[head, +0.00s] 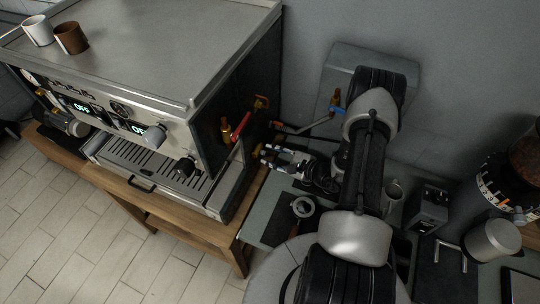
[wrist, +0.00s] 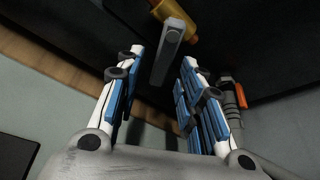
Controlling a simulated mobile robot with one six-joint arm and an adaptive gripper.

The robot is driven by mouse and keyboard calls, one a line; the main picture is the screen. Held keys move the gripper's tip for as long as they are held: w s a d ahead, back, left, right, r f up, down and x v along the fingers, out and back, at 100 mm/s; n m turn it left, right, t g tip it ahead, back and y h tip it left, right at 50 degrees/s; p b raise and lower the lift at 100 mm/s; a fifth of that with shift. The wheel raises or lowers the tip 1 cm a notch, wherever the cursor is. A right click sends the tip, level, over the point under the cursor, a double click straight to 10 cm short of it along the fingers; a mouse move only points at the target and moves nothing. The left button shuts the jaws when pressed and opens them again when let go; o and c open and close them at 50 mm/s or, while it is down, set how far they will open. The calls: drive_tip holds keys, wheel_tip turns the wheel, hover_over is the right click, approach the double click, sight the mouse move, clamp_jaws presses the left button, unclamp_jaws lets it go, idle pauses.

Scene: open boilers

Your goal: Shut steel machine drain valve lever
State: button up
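The steel espresso machine (head: 150,50) stands at the left in the head view. My gripper (head: 267,156) is beside its right side, low down. In the wrist view my gripper (wrist: 162,62) is open, with its two blue-padded fingers apart. A grey lever (wrist: 170,50) on a brass valve body (wrist: 177,18) shows between and just beyond the fingertips; I see no clear contact. In the head view this lever is too small and dark to make out. A red lever (head: 240,127) is higher on the machine's side, near a brass fitting (head: 262,102).
A grey wall box (head: 345,75) with a brass valve and a blue handle (head: 338,111) is behind my arm. An orange-tipped fitting (wrist: 238,93) is right of my right finger in the wrist view. A grinder (head: 510,180) stands at the far right. The wooden bench edge (head: 225,232) is below the machine.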

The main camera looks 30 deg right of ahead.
drive_tip(key=shift+x, duration=0.75)
drive_tip(key=shift+c, duration=0.4)
clamp_jaws()
